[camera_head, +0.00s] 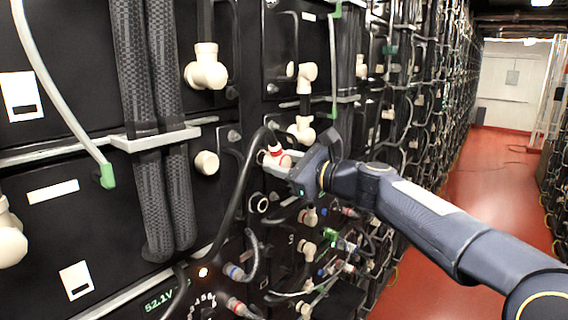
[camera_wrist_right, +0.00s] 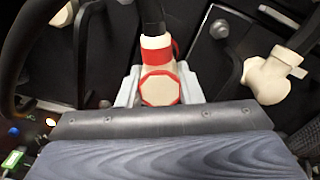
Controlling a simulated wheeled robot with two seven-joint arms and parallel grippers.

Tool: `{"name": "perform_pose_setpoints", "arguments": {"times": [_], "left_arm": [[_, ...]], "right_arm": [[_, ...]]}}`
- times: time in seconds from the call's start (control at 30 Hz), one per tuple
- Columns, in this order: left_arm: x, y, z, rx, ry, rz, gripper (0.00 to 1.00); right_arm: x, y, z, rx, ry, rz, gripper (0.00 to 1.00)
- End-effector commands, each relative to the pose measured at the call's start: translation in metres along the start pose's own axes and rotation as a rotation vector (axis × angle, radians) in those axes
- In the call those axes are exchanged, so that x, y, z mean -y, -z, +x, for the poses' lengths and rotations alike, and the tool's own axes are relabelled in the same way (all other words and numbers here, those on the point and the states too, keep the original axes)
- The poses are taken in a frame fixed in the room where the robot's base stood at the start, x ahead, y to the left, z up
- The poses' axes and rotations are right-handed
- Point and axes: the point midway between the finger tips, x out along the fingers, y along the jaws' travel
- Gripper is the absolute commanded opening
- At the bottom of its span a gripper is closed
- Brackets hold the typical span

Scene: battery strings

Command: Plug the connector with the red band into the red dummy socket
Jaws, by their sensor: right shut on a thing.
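The connector with the red band (camera_head: 274,153) is a cream elbow piece with red rings and a black cable from its top. My right gripper (camera_head: 277,165) is shut on it, in front of the black battery wall. In the right wrist view the connector (camera_wrist_right: 158,75) sits between the two pale fingers of the gripper (camera_wrist_right: 160,88), with a red ring facing the camera. The gripper hides the connector's far end, so I cannot tell whether it touches anything. I cannot make out the red dummy socket for certain. My left gripper is not in view.
A black cable (camera_head: 236,205) loops down left of the gripper. Cream elbow fittings (camera_head: 206,72) stick out above and left. Below are a dark round port (camera_head: 262,205), a blue-banded plug (camera_head: 235,272) and several small cables.

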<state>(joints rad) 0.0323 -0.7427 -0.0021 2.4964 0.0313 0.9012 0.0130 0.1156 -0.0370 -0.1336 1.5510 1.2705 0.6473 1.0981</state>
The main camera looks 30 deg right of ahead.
Motion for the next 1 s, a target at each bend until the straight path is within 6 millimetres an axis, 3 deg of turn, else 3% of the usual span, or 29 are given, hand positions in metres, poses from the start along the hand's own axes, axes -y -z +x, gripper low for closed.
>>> {"name": "perform_pose_setpoints", "arguments": {"times": [0.8,0.83,1.0], "left_arm": [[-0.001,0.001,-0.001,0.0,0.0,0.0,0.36],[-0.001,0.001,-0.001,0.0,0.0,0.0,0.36],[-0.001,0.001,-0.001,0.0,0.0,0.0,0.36]], "right_arm": [[0.0,-0.001,0.02,0.001,0.001,-0.001,0.05],[0.001,-0.001,0.02,0.001,0.001,-0.001,0.35],[0.0,0.0,0.02,0.0,0.001,-0.001,0.57]]}}
